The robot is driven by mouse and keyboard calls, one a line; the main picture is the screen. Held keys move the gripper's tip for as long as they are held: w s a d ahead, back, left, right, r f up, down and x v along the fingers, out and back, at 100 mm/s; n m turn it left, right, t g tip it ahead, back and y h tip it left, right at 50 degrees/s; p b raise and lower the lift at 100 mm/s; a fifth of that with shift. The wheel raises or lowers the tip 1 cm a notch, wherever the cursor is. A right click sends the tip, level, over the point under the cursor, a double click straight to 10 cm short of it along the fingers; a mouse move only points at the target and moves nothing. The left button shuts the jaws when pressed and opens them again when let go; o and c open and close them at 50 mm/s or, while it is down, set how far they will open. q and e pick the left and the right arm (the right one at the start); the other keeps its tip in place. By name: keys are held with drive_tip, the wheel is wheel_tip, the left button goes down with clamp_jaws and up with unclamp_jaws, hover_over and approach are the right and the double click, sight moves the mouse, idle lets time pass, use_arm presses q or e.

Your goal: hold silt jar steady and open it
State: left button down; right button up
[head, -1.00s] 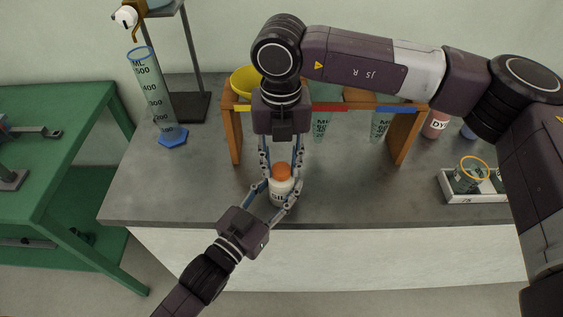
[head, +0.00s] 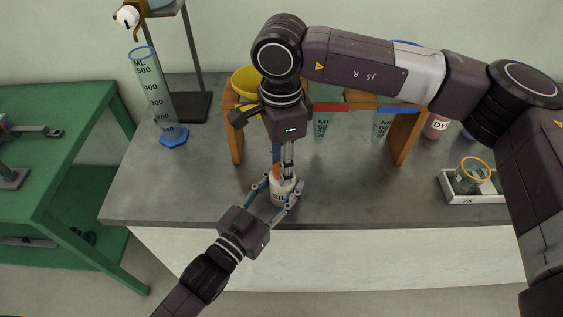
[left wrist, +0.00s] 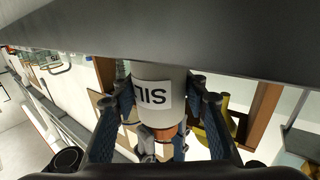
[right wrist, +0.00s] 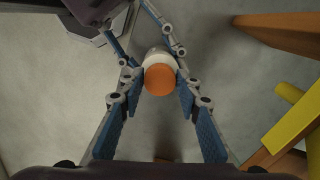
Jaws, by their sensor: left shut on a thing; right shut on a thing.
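The silt jar (head: 281,197) is a white jar with a dark-lettered label, upright on the grey bench near its front edge. Its orange lid (right wrist: 160,80) is on top. My left gripper (head: 280,188) is shut around the jar's body from the front. The left wrist view shows the jar (left wrist: 152,88) between its two fingers, with the label upside down. My right gripper (head: 283,166) points down from above and is shut on the orange lid. In the head view its fingers partly cover the lid.
A wooden rack (head: 236,140) with a red and blue top strip stands behind the jar, close to my right gripper. A yellow thing (head: 245,80) is at its left. A measuring cylinder (head: 156,95) stands further left, a white tray (head: 475,199) at right. Bench around the jar is clear.

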use_arm(q)
drive_tip(key=shift+d, duration=0.1)
use_arm(e)
drive_tip(key=n, duration=0.3)
drive_tip(key=shift+n, duration=0.4)
drive_tip(key=n, duration=0.5)
drive_tip(key=shift+r, duration=0.1)
drive_tip(key=n, duration=1)
drive_tip(key=shift+w, duration=0.1)
drive_tip(key=shift+r, duration=0.2)
drive_tip(key=shift+r, duration=0.9)
